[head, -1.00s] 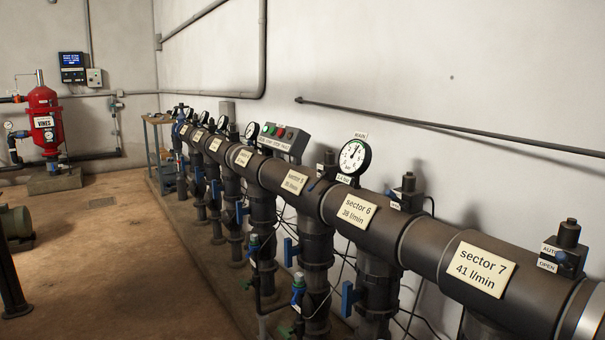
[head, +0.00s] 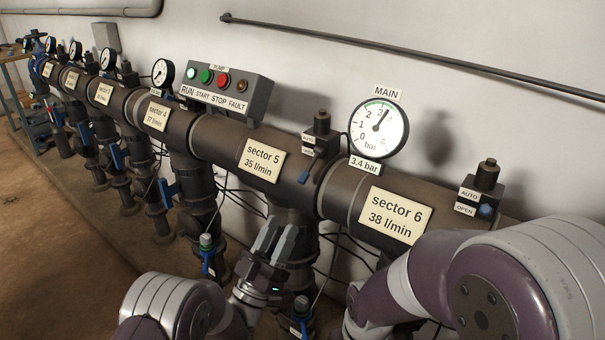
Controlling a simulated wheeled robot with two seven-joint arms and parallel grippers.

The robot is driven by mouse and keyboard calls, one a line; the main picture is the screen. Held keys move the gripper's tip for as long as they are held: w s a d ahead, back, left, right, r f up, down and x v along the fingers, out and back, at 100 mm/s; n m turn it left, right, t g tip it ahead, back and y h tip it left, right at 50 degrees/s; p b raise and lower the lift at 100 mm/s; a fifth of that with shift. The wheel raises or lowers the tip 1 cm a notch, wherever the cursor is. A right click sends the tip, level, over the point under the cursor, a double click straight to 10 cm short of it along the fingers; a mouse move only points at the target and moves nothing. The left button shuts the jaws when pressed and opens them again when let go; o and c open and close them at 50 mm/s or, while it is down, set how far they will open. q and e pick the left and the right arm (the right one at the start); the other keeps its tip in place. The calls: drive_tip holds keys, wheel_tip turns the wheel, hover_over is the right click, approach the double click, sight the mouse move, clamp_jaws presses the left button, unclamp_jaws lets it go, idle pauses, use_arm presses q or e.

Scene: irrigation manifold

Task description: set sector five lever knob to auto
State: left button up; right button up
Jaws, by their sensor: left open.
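The sector 5 valve block (head: 321,134) sits on top of the dark pipe, right of the "sector 5" plate (head: 262,160). Small AUTO and OPEN labels (head: 307,145) are on its left side. Its blue lever knob (head: 304,177) slants down and left, with its end below the OPEN label. My left gripper (head: 277,234) is below the sector 5 plate, in front of the pipe. Its fingers point up, are open and empty, and are apart from the lever. My right arm (head: 430,285) fills the lower right; its gripper is not visible.
The MAIN gauge (head: 378,129) stands right of the sector 5 block. The sector 6 block (head: 483,187) with a blue knob is further right. A pump button box (head: 227,90) is behind the pipe at left. Vertical branches and cables lie below the pipe.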

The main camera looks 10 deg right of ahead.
sight(303, 183)
use_arm(q)
drive_tip(key=b+x, duration=0.1)
drive_tip(key=x, duration=1)
drive_tip(key=shift+w+d+r, duration=0.1)
drive_tip(key=shift+w+r, duration=0.05)
drive_tip(key=shift+r, duration=0.15)
clamp_jaws()
